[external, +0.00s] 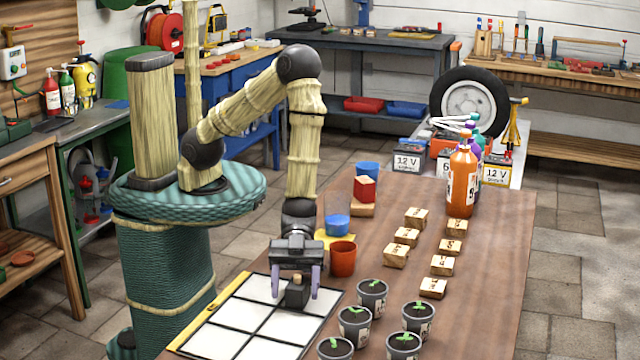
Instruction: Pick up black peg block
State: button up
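The black peg block (295,297) is a small dark block with a short peg on top. It appears to stand upright on the white gridded board (238,312), near the board's right side. My gripper (295,290) points down over it from above. Its two purple fingers are spread, one on each side of the block, with a small gap showing on both sides. The gripper is open, and its palm is above the peg. Whether the block touches either finger is too small to tell for sure.
An orange-red cup (343,262) stands close behind and right of my gripper. Potted seedlings (355,325) stand to the right front. Wooden blocks (407,236), a blue-filled cup (337,224), a red block (365,189) and bottles (461,180) are further back. The board's left part is clear.

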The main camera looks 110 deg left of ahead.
aim_at(295, 287)
jog(key=c, duration=1)
jog(key=shift+r, duration=0.15)
notch_tip(295, 287, up, 10)
jog(key=p, duration=0.1)
